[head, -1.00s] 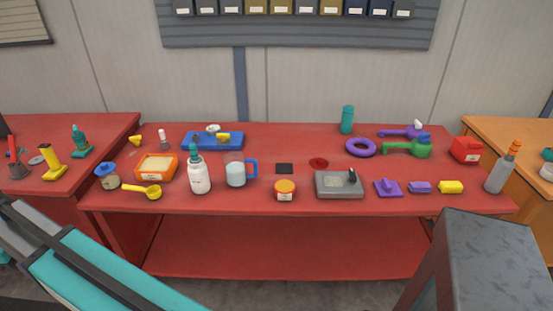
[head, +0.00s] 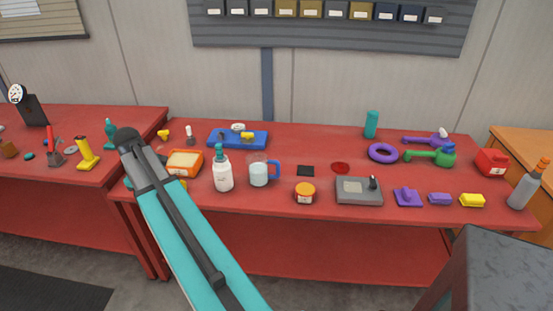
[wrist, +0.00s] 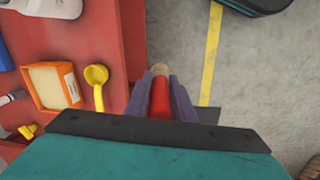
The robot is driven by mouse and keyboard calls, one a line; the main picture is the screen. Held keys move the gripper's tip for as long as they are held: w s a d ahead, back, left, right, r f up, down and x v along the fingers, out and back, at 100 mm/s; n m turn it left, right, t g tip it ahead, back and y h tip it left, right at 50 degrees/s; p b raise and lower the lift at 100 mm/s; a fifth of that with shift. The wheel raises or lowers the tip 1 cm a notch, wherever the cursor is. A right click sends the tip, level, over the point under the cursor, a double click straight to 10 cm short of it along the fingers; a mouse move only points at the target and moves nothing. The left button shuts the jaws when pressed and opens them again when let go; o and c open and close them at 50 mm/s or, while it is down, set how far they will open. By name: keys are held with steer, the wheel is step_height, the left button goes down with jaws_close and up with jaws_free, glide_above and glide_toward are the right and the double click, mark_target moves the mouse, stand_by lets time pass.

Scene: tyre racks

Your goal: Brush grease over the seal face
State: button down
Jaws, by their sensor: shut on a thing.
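In the wrist view, my gripper (wrist: 161,82) is shut on a red thing with a tan end (wrist: 159,69), which looks like a brush handle. It is over the floor just off the red table's front edge. In the head view, my arm hides the gripper and the held thing. An orange tray with a cream filling (head: 185,162) sits at the table's left end and also shows in the wrist view (wrist: 34,101). A grey block with a pale top plate (head: 358,190) lies right of centre. I cannot tell which thing bears the seal face.
A yellow scoop (wrist: 98,88) lies between the tray and table edge. A white bottle (head: 223,175), a clear blue-handled mug (head: 259,173) and an orange-lidded jar (head: 305,193) stand along the front. A grey column (head: 500,270) rises at the lower right.

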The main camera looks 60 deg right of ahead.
steer(key=s+d+r+m+g+h+p, duration=0.1)
steer(key=s+d+p, duration=0.1)
steer(key=s+d, duration=0.75)
steer(key=s+d+m+p, duration=0.2)
steer(key=s+d, duration=0.4)
steer(key=d, duration=0.7)
steer(key=s+d+m+p, duration=0.1)
steer(key=s+d+p, duration=0.1)
steer(key=s+d, duration=0.5)
steer(key=s+d+m+g+p, duration=0.1)
steer(key=s+d, duration=0.6)
steer(key=s, duration=0.7)
steer(key=shift+d+r+g+h+p, duration=0.25)
steer(key=shift+r+g+h+p, duration=0.05)
steer(key=shift+r+h+p, duration=0.1)
steer(key=shift+s+f, duration=0.1)
steer(key=shift+f+b, duration=2)
steer(key=shift+f, duration=0.85)
steer(key=shift+f, duration=0.65)
steer(key=shift+r, duration=0.2)
step_height(320, 180, up, 7)
steer(key=p, duration=0.4)
steer(key=shift+f, duration=0.15)
